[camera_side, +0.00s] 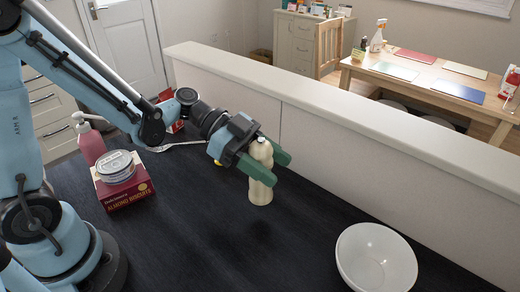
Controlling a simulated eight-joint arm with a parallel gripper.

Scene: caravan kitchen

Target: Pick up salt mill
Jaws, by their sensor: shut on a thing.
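The salt mill (260,190) is a cream, bottle-shaped thing with a rounded knob on top. It is upright between the green fingers of my gripper (268,163). The gripper is shut on its upper body, and the near finger hides part of it. A dark shadow lies on the counter apart from its base, so the mill appears to be held above the surface.
The dark counter (200,250) is mostly clear around the mill. A white bowl (375,260) stands at front right. A red almond biscuits box (124,192) with a tin (117,168) on it, a pink pump bottle (90,145) and a fork (175,146) are at left. A raised ledge (350,118) runs behind.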

